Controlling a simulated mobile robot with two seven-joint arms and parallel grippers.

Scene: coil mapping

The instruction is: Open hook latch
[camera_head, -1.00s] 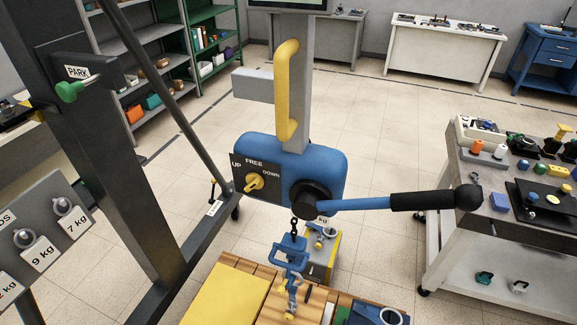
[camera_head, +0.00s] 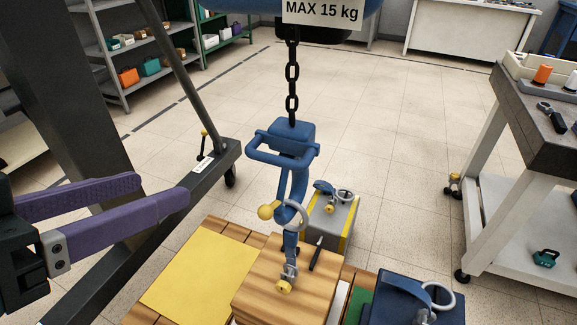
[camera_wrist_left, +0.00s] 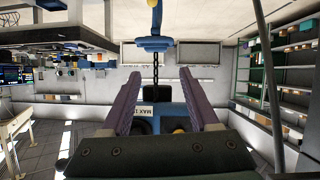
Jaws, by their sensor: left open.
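The blue hook (camera_head: 292,188) hangs on a black chain (camera_head: 292,80) near the middle of the head view, with a blue block and handle loop (camera_head: 285,150) above it. Whether the latch is open or closed I cannot tell. My left gripper (camera_head: 163,190) has purple fingers, open and empty, left of the hook and apart from it. In the left wrist view its fingers (camera_wrist_left: 158,76) are spread, with the blue hook assembly (camera_wrist_left: 153,44) beyond them. My right gripper is not in view.
A wooden block (camera_head: 262,280) with a grey shackle stands below the hook, beside a yellow panel (camera_head: 195,270). A grey-yellow weight (camera_head: 340,222) and a blue weight (camera_head: 395,300) stand near. A dark frame post (camera_head: 75,90) rises at left; a cart (camera_head: 530,190) stands right.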

